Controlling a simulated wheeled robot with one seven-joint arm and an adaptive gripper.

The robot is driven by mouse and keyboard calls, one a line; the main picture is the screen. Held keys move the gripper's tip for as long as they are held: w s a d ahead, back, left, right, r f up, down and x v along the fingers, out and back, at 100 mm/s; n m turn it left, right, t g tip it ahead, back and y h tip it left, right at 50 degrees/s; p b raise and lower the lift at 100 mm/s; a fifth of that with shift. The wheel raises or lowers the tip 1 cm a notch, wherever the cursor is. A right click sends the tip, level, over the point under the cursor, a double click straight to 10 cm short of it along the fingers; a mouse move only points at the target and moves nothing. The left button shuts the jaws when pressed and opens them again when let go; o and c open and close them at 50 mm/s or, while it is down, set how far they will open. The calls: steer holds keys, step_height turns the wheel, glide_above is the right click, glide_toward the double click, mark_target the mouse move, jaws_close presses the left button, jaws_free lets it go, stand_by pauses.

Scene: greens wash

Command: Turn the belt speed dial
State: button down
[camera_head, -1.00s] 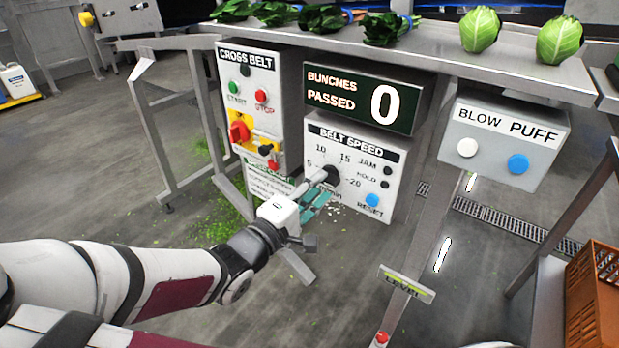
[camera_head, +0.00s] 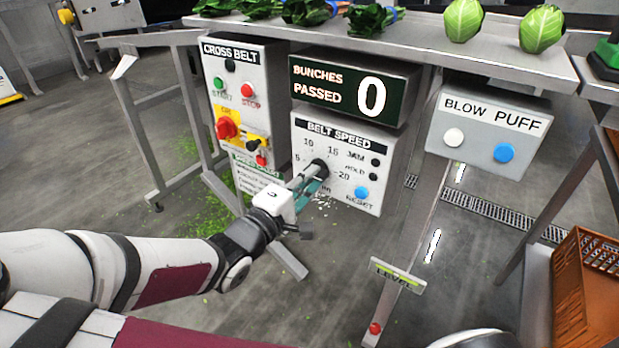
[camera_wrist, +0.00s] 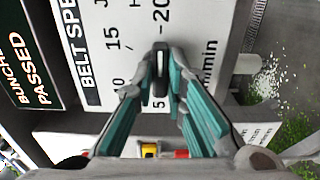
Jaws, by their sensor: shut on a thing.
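The belt speed dial (camera_head: 318,168) is a black knob on the white belt speed panel (camera_head: 372,142), with a scale of 5, 10, 15 and 20 around it. In the wrist view the dial (camera_wrist: 161,55) sits between the tips of my gripper (camera_wrist: 160,72). My gripper (camera_head: 312,176) reaches the panel from the lower left in the head view and is shut on the dial, with one finger on each side. The fingers hide part of the scale and most of the dial in the head view, so I cannot read its setting.
Left is the cross belt box (camera_head: 229,58) with buttons and a red switch. Above is the bunches passed display (camera_head: 345,94), reading 0. Right is the blow puff box (camera_head: 480,140). A blue reset button (camera_head: 362,193) sits right of the dial. An orange crate (camera_head: 585,290) stands lower right.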

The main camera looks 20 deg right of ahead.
steer(key=n+p, duration=0.6)
steer(key=n, duration=0.6)
steer(key=n+p, duration=0.5)
steer(key=n, duration=0.6)
steer(key=n+p, duration=0.6)
steer(key=n, duration=0.6)
steer(key=shift+w+a+f+n+p, duration=0.15)
steer(key=shift+w+a+n+p, duration=0.15)
steer(key=shift+w+a+p, duration=0.05)
stand_by(0.4)
steer(key=c, duration=1.6)
jaws_free()
